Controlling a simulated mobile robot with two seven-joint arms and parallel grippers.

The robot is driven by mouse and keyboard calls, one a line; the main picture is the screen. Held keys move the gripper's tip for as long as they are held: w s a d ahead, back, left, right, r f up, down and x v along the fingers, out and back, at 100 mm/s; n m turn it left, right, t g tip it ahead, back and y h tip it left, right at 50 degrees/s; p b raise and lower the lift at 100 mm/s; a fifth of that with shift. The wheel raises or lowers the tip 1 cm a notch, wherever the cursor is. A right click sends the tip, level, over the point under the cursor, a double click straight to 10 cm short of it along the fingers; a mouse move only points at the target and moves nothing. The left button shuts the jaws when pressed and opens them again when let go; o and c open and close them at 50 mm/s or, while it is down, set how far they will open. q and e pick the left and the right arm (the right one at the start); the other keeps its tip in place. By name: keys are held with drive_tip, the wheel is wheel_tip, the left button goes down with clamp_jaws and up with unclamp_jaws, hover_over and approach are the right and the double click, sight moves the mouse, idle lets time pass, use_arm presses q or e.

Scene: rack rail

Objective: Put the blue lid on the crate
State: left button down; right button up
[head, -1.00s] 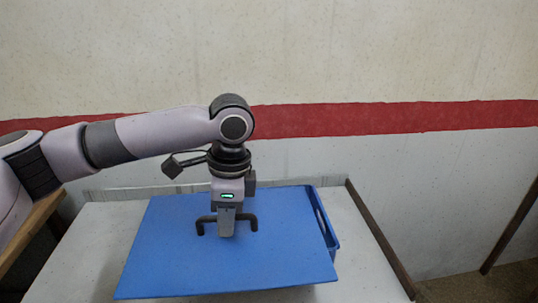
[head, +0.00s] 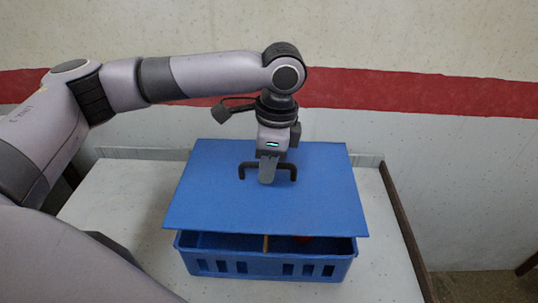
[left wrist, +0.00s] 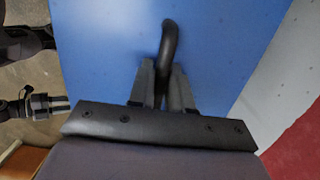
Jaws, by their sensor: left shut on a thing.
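The blue lid (head: 220,205) is a flat panel with a black handle on top. My left gripper (head: 267,178) is shut on the black handle (head: 291,168) and holds the lid above the blue crate (head: 200,266). The crate's front wall and part of its inside show below the lid's near edge, so a gap is visible there. In the left wrist view the fingers (left wrist: 163,85) close on the handle (left wrist: 170,40), with the lid (left wrist: 105,50) beyond. The far part of the crate is hidden under the lid. My right gripper is not identifiable in the head view.
The crate stands on a pale table (head: 120,205) with a raised back edge and a dark rail (head: 405,230) along its right side. A divider (head: 265,243) and a reddish thing (head: 303,239) show inside the crate. The table's left part is clear.

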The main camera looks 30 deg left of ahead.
sight(268, 185)
use_arm(q)
drive_tip(key=shift+f, duration=2.8)
drive_tip(key=shift+f, duration=0.55)
drive_tip(key=c, duration=1)
unclamp_jaws()
drive_tip(key=shift+o, duration=0.2)
drive_tip(key=r, duration=0.7)
drive_tip(key=shift+w+d, duration=0.2)
drive_tip(key=shift+d, duration=0.15)
drive_tip(key=shift+s, duration=0.1)
